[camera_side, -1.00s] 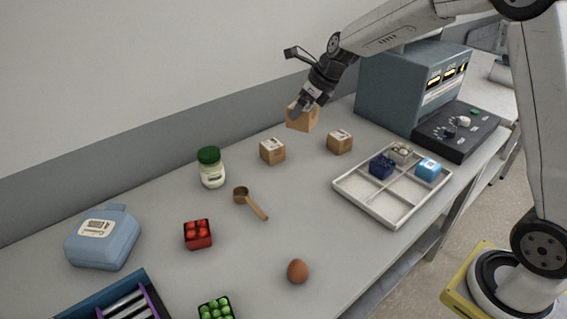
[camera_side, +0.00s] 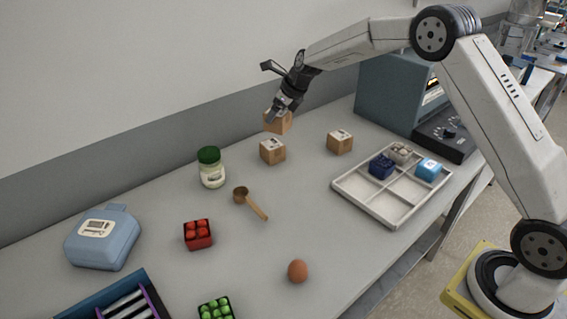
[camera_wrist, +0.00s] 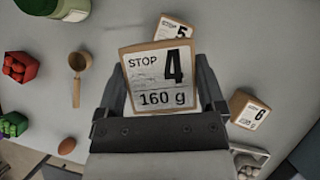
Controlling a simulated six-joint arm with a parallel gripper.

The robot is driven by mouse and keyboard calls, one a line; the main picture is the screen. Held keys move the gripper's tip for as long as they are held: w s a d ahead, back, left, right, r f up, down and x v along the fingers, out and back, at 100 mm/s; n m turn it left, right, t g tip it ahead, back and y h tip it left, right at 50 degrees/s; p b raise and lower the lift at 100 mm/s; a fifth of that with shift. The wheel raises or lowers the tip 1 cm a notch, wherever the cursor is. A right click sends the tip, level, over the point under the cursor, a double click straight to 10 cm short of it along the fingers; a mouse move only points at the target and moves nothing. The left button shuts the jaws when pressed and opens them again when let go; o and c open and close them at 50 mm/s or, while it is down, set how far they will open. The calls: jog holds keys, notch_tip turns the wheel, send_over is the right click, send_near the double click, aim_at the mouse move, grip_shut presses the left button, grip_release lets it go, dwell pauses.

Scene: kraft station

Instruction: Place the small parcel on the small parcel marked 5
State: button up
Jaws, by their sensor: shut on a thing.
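My gripper (camera_side: 278,113) is shut on a small brown parcel (camera_side: 279,124) and holds it in the air. In the wrist view the held parcel (camera_wrist: 160,78) shows a white label reading STOP, 4 and 160 g, between the two fingers. The small parcel marked 5 (camera_wrist: 182,31) is partly hidden behind the held one in the wrist view. In the side view the parcel marked 5 (camera_side: 272,153) stands on the table, with the held parcel appearing just above it. I cannot tell the exact gap between them.
A parcel marked 6 (camera_wrist: 250,110) stands to the right, also in the side view (camera_side: 340,143). A green-lidded jar (camera_side: 211,168) and a wooden scoop (camera_side: 250,202) are to the left. A divided tray (camera_side: 379,210) and a blue-grey machine (camera_side: 395,85) are at right.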

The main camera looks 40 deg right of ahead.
jog(key=shift+w+f, duration=1.35)
jog(key=shift+f, duration=0.2)
jog(key=shift+w+f, duration=0.25)
jog(key=shift+f, duration=1.6)
jog(key=shift+f, duration=0.1)
jog(key=o, duration=1.2)
jog(key=shift+o, duration=0.2)
